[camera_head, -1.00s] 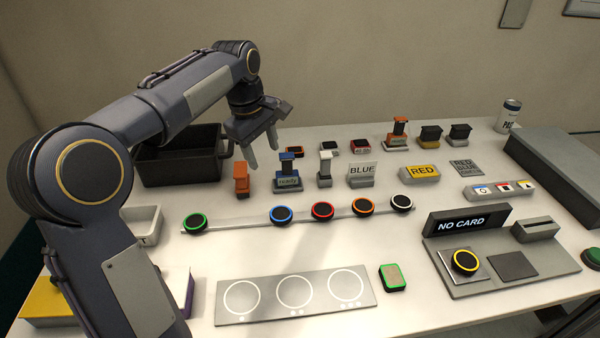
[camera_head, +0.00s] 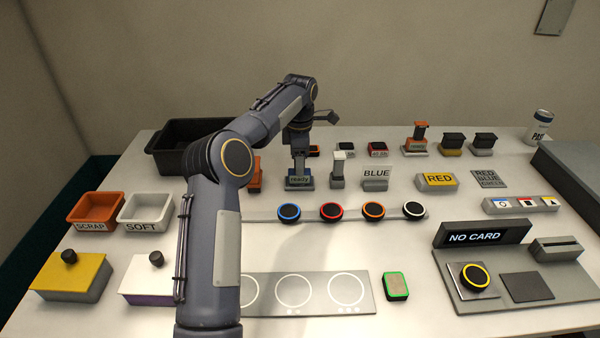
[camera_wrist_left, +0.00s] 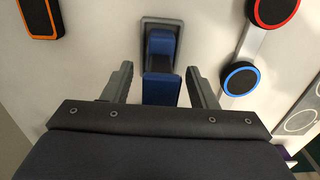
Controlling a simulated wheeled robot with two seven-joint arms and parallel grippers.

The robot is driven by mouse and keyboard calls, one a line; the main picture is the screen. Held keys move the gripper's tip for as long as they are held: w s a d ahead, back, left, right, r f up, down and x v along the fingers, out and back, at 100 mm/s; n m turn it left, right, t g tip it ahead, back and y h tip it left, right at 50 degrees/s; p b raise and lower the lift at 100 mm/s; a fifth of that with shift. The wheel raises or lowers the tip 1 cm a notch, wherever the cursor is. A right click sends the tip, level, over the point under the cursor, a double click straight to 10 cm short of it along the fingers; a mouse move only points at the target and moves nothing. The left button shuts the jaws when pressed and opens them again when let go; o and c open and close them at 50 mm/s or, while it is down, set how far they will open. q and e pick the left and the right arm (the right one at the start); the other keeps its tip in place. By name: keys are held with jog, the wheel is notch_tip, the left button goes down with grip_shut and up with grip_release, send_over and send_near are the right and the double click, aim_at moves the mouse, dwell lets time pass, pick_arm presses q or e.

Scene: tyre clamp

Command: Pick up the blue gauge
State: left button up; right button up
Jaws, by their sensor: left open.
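The blue gauge (camera_head: 300,171) stands upright in its grey holder, which has a label reading "ready", at the back middle of the table. In the left wrist view the blue gauge (camera_wrist_left: 160,89) shows between the two fingers, with a gap on each side. My left gripper (camera_head: 300,158) is directly above and around the gauge's top, pointing down, and partly hides it. In the left wrist view the gripper (camera_wrist_left: 159,70) is open and empty. My right gripper is not in view.
An orange gauge (camera_head: 256,176) stands close on the left and a white-topped one (camera_head: 338,170) close on the right. A rail of coloured round discs (camera_head: 331,211) lies in front. A black bin (camera_head: 170,163) is at the back left.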

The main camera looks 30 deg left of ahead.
pick_arm(q)
notch_tip(320, 180, down, 2)
jog(key=shift+f, duration=0.2)
jog(key=c, duration=1.1)
jog(key=shift+c, duration=0.2)
jog(key=shift+r, duration=0.1)
jog(key=shift+r, duration=0.5)
notch_tip(320, 180, up, 2)
jog(key=shift+r, duration=0.25)
jog(key=s+d+r+b, duration=0.3)
jog(key=s+d+r, duration=0.2)
jog(key=s+r, duration=0.4)
jog(key=s, duration=0.4)
jog(key=shift+r, duration=0.2)
